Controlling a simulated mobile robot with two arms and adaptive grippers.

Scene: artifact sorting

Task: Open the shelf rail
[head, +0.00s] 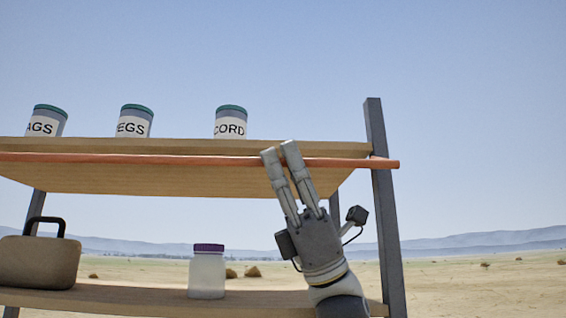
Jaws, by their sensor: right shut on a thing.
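The shelf rail (215,160) is a thin orange-red bar. It runs along the front of the upper wooden shelf (200,181), and its right end sticks out past the grey right post (386,220). My right gripper (281,153) reaches up from below, and its two fingers are shut on the rail right of its middle. The fingertips hide a short stretch of the rail. My left gripper is not in view.
Three labelled cans stand on the upper shelf: AGS (43,124), EGS (133,123) and CORD (230,124). The lower shelf (140,301) holds a tan case (40,262) and a purple-lidded jar (207,275). Open desert lies right of the post.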

